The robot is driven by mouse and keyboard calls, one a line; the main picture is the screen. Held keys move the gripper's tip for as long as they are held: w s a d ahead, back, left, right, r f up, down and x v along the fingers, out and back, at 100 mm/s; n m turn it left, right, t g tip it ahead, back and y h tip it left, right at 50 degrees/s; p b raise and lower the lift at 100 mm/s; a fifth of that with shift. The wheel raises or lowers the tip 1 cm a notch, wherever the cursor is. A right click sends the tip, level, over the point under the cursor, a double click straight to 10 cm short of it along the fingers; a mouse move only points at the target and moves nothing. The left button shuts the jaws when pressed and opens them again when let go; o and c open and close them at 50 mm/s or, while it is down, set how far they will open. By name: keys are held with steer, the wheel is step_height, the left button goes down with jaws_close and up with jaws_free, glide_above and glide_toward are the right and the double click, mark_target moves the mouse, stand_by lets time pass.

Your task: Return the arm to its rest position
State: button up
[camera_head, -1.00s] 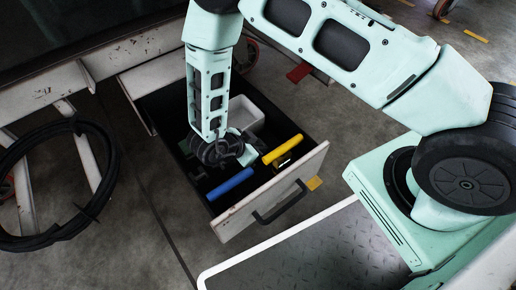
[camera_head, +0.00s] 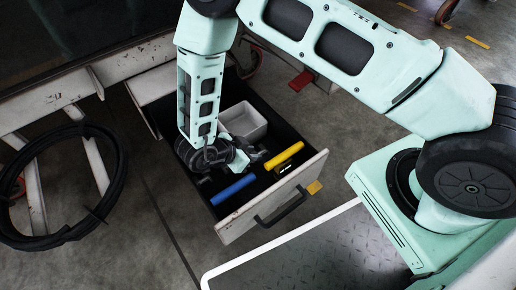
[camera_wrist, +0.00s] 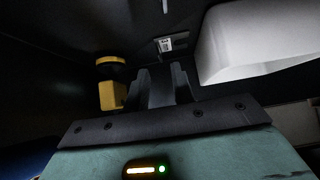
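My arm reaches down into the open drawer (camera_head: 290,197). In the head view my gripper is mostly hidden under its dark wrist, low in the drawer's left part. In the wrist view my gripper (camera_wrist: 161,80) shows two dark fingertips with a gap between them and nothing clearly held. A yellow cylinder (camera_head: 284,155) and a blue cylinder (camera_head: 233,189) lie in the drawer, to the right of and below my wrist. A white bin (camera_head: 243,121) stands behind my wrist and shows at the right of the wrist view (camera_wrist: 255,42).
A yellow and black object (camera_wrist: 112,92) lies left of the fingers in the wrist view. The drawer walls surround my gripper. A black hose coil (camera_head: 115,190) hangs at left. A white-edged plate (camera_head: 310,250) lies in front. Grey floor is open at lower left.

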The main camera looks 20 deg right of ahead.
steer(key=shift+p+v, duration=0.3)
steer(key=shift+v, duration=1)
steer(key=shift+r, duration=0.1)
